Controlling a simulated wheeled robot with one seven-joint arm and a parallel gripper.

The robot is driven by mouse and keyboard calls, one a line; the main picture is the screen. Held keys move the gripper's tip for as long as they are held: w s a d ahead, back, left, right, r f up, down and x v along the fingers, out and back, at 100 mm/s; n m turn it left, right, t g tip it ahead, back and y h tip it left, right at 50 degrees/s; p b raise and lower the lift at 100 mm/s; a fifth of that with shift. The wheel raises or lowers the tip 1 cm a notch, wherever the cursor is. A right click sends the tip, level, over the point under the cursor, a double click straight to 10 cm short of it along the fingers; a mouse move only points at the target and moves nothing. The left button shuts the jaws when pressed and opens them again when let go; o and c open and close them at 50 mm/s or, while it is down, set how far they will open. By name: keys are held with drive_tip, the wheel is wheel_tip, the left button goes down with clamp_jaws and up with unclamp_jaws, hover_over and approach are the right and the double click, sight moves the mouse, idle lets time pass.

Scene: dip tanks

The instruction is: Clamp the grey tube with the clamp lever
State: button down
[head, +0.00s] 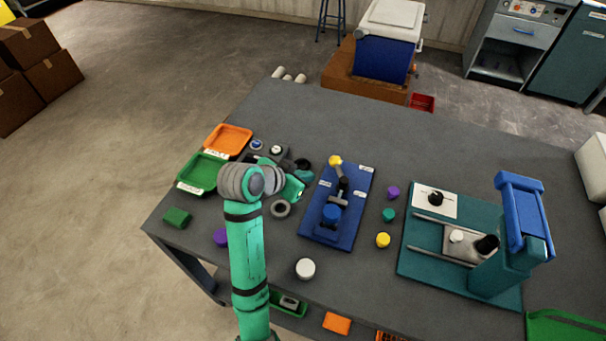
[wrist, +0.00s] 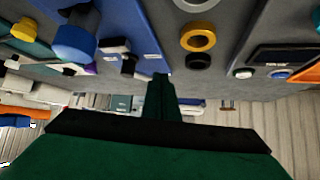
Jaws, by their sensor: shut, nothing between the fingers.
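The clamp stands on a blue base plate (head: 319,238) in the middle of the table. Its lever (head: 342,184) is dark and ends in a yellow knob (head: 335,160) at the plate's far end. A short grey piece (head: 338,201), perhaps the grey tube, lies crosswise beside a blue cylinder (head: 331,214) on the plate. In the wrist view the blue cylinder (wrist: 75,38) is at upper left. My gripper (head: 300,179) is left of the plate, apart from the lever. Its fingers (wrist: 161,82) are together and empty.
Orange (head: 229,139) and green (head: 203,172) trays are at left. Purple, teal and yellow cylinders (head: 383,240) stand right of the plate. A teal fixture (head: 480,282) is farther right. A white cylinder (head: 305,268) stands in front.

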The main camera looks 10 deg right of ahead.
sight(338, 172)
drive_tip(key=x, duration=0.5)
drive_tip(key=w+d, duration=0.1)
drive_tip(key=d, duration=0.1)
drive_tip(key=shift+w+d+r, duration=0.1)
drive_tip(key=shift+w+d, duration=0.2)
drive_tip(key=shift+w, duration=0.05)
drive_tip(key=shift+w+d+r, duration=0.15)
drive_tip(key=shift+w+d, duration=0.15)
drive_tip(key=shift+d, duration=0.15)
drive_tip(key=shift+d, duration=0.2)
